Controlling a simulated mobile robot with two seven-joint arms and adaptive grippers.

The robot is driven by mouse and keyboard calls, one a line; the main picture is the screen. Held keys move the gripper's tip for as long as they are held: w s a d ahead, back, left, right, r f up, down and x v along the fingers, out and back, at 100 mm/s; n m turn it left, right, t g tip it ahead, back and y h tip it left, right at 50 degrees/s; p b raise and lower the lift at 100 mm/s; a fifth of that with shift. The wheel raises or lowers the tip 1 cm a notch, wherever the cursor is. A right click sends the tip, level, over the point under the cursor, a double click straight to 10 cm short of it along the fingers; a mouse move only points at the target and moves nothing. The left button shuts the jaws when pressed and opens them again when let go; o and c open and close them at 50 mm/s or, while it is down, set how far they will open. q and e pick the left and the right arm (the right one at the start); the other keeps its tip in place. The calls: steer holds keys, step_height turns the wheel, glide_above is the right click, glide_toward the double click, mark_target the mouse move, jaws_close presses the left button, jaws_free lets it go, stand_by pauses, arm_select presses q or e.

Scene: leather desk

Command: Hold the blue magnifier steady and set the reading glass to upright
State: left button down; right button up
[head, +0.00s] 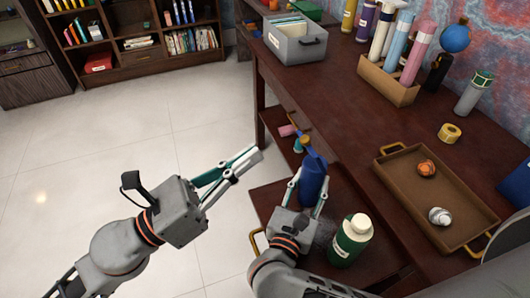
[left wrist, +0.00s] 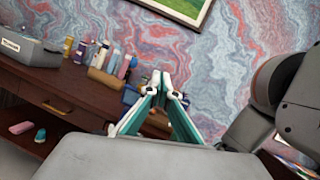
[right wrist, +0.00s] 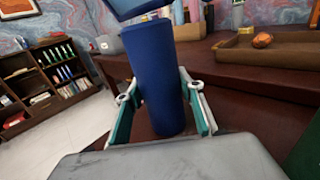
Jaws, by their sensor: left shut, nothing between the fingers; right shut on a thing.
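The blue magnifier (head: 312,182) has a thick, roughly upright blue body over the lower wooden surface. My right gripper (head: 309,194) is shut on this body from both sides; the hold also shows in the right wrist view (right wrist: 158,85). A blue upper piece (right wrist: 130,6), which may be the reading glass, sits tilted at the body's top and is cut off in the right wrist view. In the head view it leans up and left. My left gripper (head: 244,160) is shut and empty, left of the magnifier and apart from it, over the floor.
A green bottle (head: 349,243) with a white cap stands close right of my right gripper. Pink and teal small items (head: 288,131) lie behind the magnifier. A brown tray (head: 392,190) holds two small objects on the desk. Open floor (head: 120,140) lies left.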

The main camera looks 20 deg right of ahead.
arm_select(q)
steer(key=t, duration=0.3)
glide_toward(302, 144)
steer(key=x, duration=0.6)
steer(key=shift+w+d, duration=0.3)
steer(key=shift+d, duration=0.05)
stand_by(0.3)
